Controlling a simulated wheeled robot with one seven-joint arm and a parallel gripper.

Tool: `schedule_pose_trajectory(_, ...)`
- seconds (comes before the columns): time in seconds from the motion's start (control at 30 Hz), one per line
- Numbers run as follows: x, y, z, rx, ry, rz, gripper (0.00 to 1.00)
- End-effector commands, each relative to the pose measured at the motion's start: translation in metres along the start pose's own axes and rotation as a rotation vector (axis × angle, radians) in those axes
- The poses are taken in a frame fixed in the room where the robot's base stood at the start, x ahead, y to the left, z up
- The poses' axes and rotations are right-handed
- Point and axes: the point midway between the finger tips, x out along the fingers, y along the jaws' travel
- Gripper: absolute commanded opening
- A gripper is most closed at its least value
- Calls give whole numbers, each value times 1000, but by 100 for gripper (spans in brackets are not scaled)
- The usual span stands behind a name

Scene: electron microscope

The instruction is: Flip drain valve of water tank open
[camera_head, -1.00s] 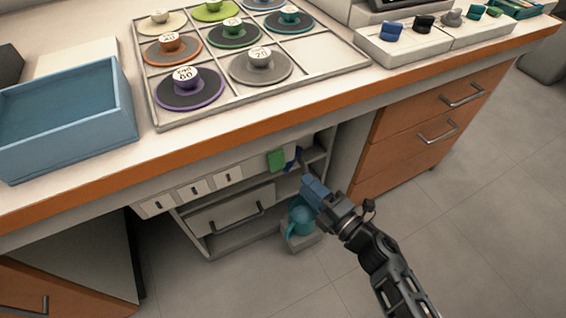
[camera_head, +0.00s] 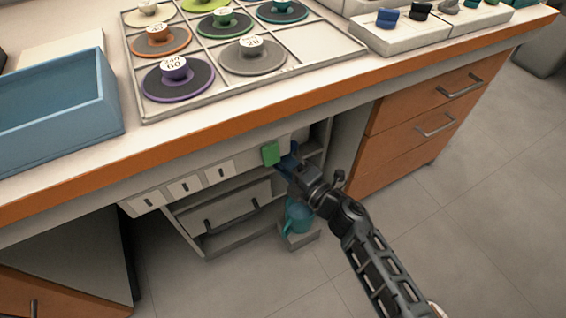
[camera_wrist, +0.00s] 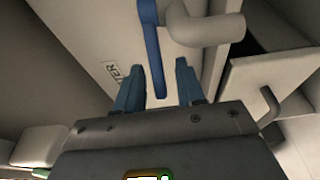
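The water tank (camera_wrist: 85,40) fills much of the wrist view as a pale panel with partly readable lettering ending in "TER". Its drain valve has a long blue lever (camera_wrist: 152,50) beside a grey bent spout (camera_wrist: 205,28). My gripper (camera_wrist: 158,78) is open, with one blue finger on each side of the lever's lower end in the picture. I cannot tell whether either finger touches it. In the head view my gripper (camera_head: 284,167) is under the counter edge, close to the green block (camera_head: 271,153), and largely hides the valve.
A teal jug (camera_head: 299,214) stands on a small base below my gripper. A drawer unit (camera_head: 222,209) is to its left, and orange drawers (camera_head: 411,136) are to its right. The counter's orange edge (camera_head: 200,133) overhangs above.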

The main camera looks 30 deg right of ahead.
Motion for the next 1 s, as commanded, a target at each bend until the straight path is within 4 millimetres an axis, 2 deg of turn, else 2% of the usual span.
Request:
schedule_pose_trajectory(0.07,0,0,0,0,0,0,36)
schedule_pose_trajectory(0.43,0,0,0,0,0,0,1)
schedule_pose_trajectory(1.0,-1,1,0,1,11,-1,0)
